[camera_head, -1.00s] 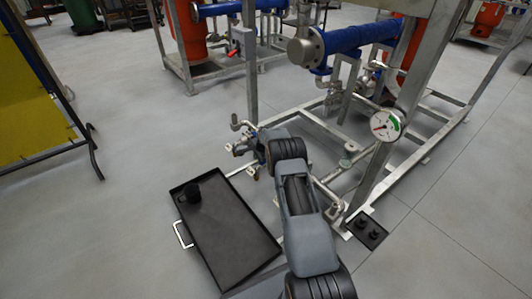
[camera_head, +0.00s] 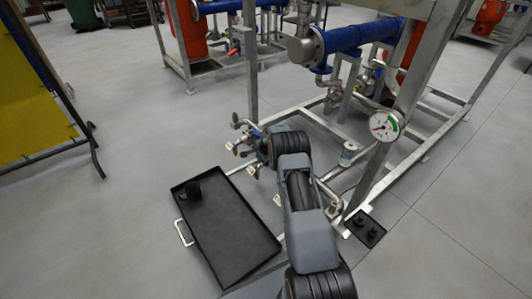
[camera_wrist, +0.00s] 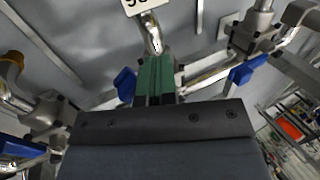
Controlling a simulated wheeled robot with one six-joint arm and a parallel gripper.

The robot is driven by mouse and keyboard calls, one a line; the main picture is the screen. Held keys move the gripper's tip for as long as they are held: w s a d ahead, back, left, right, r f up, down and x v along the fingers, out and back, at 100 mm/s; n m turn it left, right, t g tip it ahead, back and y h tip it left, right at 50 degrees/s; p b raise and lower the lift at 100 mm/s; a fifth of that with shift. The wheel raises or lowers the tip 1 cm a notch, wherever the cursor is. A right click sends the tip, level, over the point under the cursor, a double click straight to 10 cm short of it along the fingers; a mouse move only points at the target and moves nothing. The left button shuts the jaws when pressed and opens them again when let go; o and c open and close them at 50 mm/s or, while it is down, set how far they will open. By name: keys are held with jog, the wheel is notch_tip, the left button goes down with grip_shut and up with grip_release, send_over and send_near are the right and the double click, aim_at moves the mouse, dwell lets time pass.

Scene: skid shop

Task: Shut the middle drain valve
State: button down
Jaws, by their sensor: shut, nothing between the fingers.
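In the wrist view my gripper (camera_wrist: 155,78) has its green fingers together, with nothing between them. A blue valve handle (camera_wrist: 126,84) lies just left of the fingertips; part of its valve is hidden behind them, and I cannot tell whether they touch. A second valve with a blue handle (camera_wrist: 248,69) is at the right, and a third blue handle (camera_wrist: 20,147) is at the lower left. In the head view the drain valve pipes (camera_head: 240,146) show small beside my wrist, which hides my fingers and most of the valves.
A black tray (camera_head: 228,236) with a dark cylinder (camera_head: 193,191) lies on the floor below. A steel skid frame (camera_head: 372,180) with a pressure gauge (camera_head: 384,125) stands at the right.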

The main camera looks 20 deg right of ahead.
jog(key=shift+s+d, duration=0.3)
jog(key=shift+s, duration=0.2)
jog(key=shift+s+d, duration=0.25)
jog(key=shift+s, duration=0.25)
jog(key=shift+s+d, duration=0.7)
jog(key=shift+s, duration=0.2)
jog(key=shift+d, duration=0.1)
jog(key=shift+s+d, duration=0.7)
jog(key=shift+d, duration=0.1)
